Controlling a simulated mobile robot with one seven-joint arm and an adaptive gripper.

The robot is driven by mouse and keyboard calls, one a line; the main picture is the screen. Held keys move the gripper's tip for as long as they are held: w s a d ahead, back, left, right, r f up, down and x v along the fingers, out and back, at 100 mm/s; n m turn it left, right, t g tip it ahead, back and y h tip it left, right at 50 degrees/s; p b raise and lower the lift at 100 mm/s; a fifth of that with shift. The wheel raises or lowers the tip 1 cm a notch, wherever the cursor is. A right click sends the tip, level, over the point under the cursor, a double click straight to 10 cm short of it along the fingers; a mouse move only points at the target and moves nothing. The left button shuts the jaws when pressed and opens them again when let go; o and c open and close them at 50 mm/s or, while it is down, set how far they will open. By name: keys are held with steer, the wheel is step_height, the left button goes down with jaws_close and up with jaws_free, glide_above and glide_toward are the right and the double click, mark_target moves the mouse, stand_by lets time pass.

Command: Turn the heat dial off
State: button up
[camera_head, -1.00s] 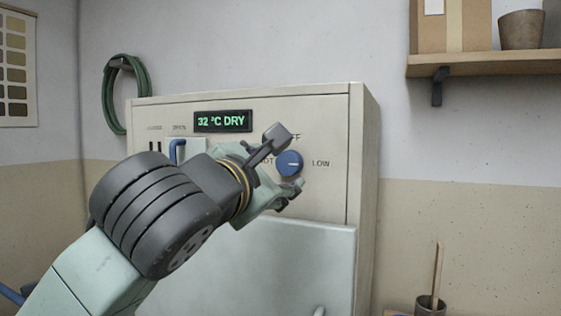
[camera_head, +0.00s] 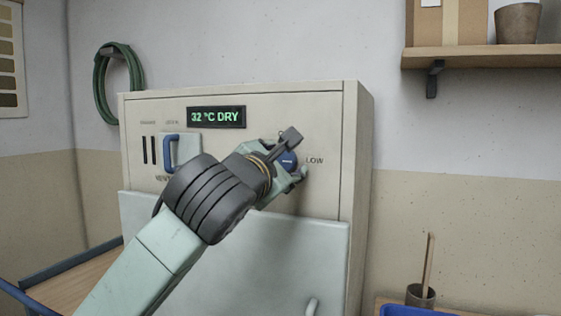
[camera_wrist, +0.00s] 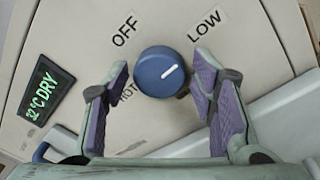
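The round blue heat dial (camera_head: 289,160) sits on the front panel of a beige cabinet (camera_head: 270,110). In the wrist view the dial (camera_wrist: 155,80) has a white mark pointing toward the LOW label (camera_wrist: 207,25). The OFF label (camera_wrist: 125,29) is at its upper left there, and the HOT label is partly hidden by a finger. My gripper (camera_head: 299,153) is at the dial. In the wrist view my gripper (camera_wrist: 160,74) is open, one finger on each side of the dial, with visible gaps. The display (camera_head: 216,117) reads "32 °C DRY".
A blue handle (camera_head: 168,150) and dark slots are left of the dial. A pale door (camera_head: 290,260) with a handle is below. A shelf (camera_head: 490,57) with a box and pot is at upper right. A green hose (camera_head: 103,90) hangs at left.

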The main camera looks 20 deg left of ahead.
steer(key=c, duration=0.9)
steer(key=shift+f+n+b, duration=0.1)
steer(key=shift+n+b, duration=0.2)
steer(key=shift+b, duration=0.25)
steer(key=n+b, duration=0.2)
steer(key=b, duration=0.1)
steer(key=shift+f+n, duration=0.1)
steer(key=shift+n, duration=0.3)
steer(key=n+b, duration=0.5)
steer(key=shift+g+h, duration=0.3)
steer(key=n+b, duration=0.2)
steer(key=n, duration=0.1)
steer(key=n+b, duration=0.1)
steer(key=n, duration=0.1)
steer(key=shift+a+r, duration=0.15)
steer(key=shift+r, duration=0.1)
steer(key=shift+a+r+n+h+b, duration=0.1)
steer(key=shift+n+h+b, duration=0.4)
steer(key=shift+n+b, duration=0.95)
steer(key=shift+n+p, duration=0.3)
steer(key=shift+n, duration=0.15)
